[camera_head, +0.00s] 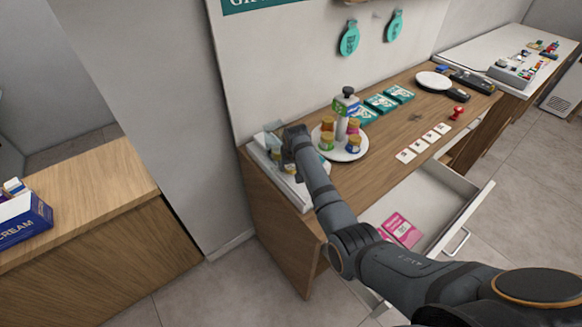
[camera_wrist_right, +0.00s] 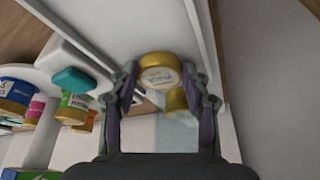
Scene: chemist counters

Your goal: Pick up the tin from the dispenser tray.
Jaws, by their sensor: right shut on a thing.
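The tin (camera_wrist_right: 158,72), gold with a pale printed label, shows in the right wrist view between the two fingers of my right gripper (camera_wrist_right: 165,88). The gripper is shut on it. In the head view my right gripper (camera_head: 297,134) is over the white dispenser tray (camera_head: 262,155) at the left end of the wooden counter, and the tin is hidden there. The tray's white wall also shows in the wrist view (camera_wrist_right: 208,40). A second gold shape (camera_wrist_right: 177,102) lies just below the tin; I cannot tell what it is. My left gripper is out of view.
A round white stand (camera_head: 348,156) with several small jars and a pump bottle (camera_head: 345,100) is close to the right of my gripper. Teal boxes (camera_head: 381,103) and white cards (camera_head: 418,145) lie further right. A drawer (camera_head: 455,205) stands open below, holding a pink box (camera_head: 402,229).

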